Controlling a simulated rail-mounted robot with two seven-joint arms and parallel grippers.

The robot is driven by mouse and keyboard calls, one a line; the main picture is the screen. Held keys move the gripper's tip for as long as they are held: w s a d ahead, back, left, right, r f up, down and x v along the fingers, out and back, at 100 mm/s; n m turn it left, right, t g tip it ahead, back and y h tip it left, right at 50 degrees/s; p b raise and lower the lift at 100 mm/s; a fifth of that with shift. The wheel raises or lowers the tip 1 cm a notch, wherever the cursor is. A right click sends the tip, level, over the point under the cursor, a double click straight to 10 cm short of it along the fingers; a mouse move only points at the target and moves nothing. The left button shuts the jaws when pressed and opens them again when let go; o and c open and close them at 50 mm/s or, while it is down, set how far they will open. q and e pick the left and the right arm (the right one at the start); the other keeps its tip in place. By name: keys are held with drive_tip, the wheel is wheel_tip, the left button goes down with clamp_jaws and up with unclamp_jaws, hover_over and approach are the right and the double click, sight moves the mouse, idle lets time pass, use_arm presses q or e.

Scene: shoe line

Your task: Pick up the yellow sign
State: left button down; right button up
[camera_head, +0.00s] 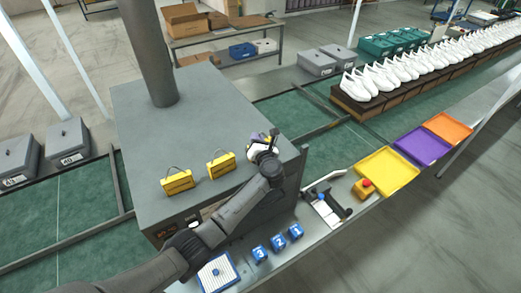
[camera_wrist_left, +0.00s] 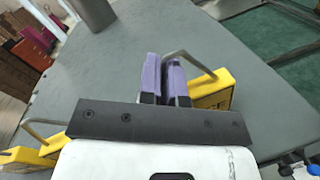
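My left gripper (camera_head: 262,143) is over the right end of the grey machine top. In the left wrist view its purple fingertips (camera_wrist_left: 163,75) are close together, with a thin gap. The bent grey handle of a yellow sign (camera_wrist_left: 212,91) runs into this gap, and the fingers look shut on it. The fingers and palm hide part of this sign, and it is mostly hidden in the head view. Two more yellow signs with wire handles, a middle one (camera_head: 221,166) and a left one (camera_head: 178,182), stand upright to the left. My right gripper is not in view.
The grey machine top (camera_head: 190,115) is clear behind the signs; a dark column (camera_head: 150,50) rises from it. In front are blue numbered blocks (camera_head: 278,243), a yellow tray (camera_head: 387,170) and a red-button box (camera_head: 364,187). White shoes (camera_head: 380,80) line the belt at right.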

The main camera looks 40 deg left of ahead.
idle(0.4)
use_arm(q)
drive_tip(key=shift+r, duration=0.15)
drive_tip(key=shift+r, duration=0.3)
drive_tip(key=r, duration=0.1)
drive_tip(key=r+b, duration=0.1)
drive_tip(key=r, duration=0.1)
drive_tip(key=shift+w+d+r+b, duration=0.2)
drive_tip(key=shift+w+d+b, duration=0.05)
drive_tip(key=shift+d+b, duration=0.15)
drive_tip(key=w+d+r+b, duration=0.3)
drive_tip(key=w+d+r, duration=0.3)
drive_tip(key=d, duration=0.3)
drive_tip(key=shift+r+b, duration=0.4)
drive_tip(key=shift+s, duration=0.1)
